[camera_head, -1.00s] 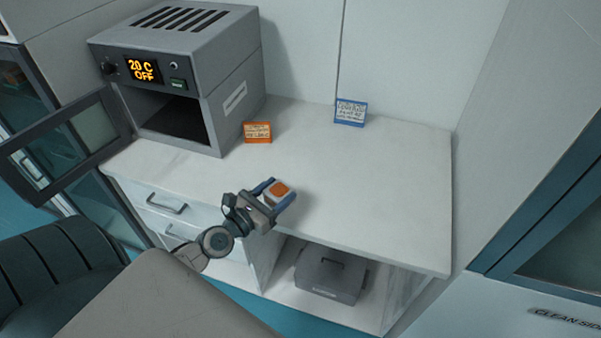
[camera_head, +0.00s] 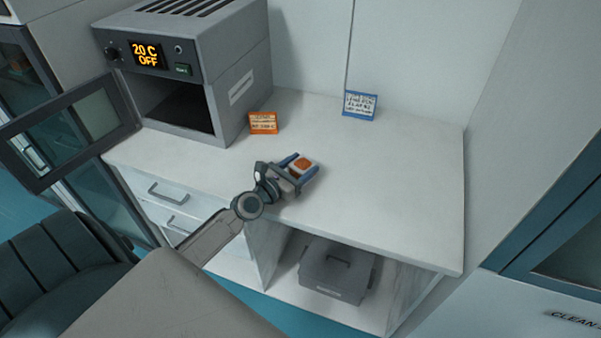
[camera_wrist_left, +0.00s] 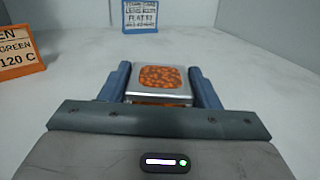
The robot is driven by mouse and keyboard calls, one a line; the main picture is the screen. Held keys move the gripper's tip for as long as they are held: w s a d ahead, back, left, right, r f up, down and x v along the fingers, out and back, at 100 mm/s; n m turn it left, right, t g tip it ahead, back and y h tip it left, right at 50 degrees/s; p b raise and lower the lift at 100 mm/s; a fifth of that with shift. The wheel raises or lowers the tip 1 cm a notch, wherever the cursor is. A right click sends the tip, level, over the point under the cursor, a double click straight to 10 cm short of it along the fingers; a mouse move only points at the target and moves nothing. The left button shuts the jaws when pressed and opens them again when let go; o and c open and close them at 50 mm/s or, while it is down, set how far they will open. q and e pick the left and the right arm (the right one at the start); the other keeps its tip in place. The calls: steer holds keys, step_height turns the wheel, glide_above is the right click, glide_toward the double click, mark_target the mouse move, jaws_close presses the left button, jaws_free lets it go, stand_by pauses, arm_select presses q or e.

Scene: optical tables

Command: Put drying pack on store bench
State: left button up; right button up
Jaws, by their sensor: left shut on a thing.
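In the left wrist view the pack (camera_wrist_left: 160,80) sits level between the fingers of the left gripper (camera_wrist_left: 165,88). I cannot tell whether the pack touches the bench top. My right gripper is not in view.
A grey oven (camera_head: 190,70) reading 20 C OFF stands at the back left, its door (camera_head: 72,135) swung open. An orange card (camera_head: 263,123) and a blue card (camera_head: 360,106) stand on the bench. A grey case (camera_head: 338,270) sits on the shelf below. The bench's right part is clear.

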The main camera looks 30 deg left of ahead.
arm_select(q)
steer(key=shift+f, duration=0.15)
steer(key=o, duration=0.6)
steer(key=shift+f, duration=0.1)
steer(key=o, duration=0.5)
steer(key=shift+c, duration=0.2)
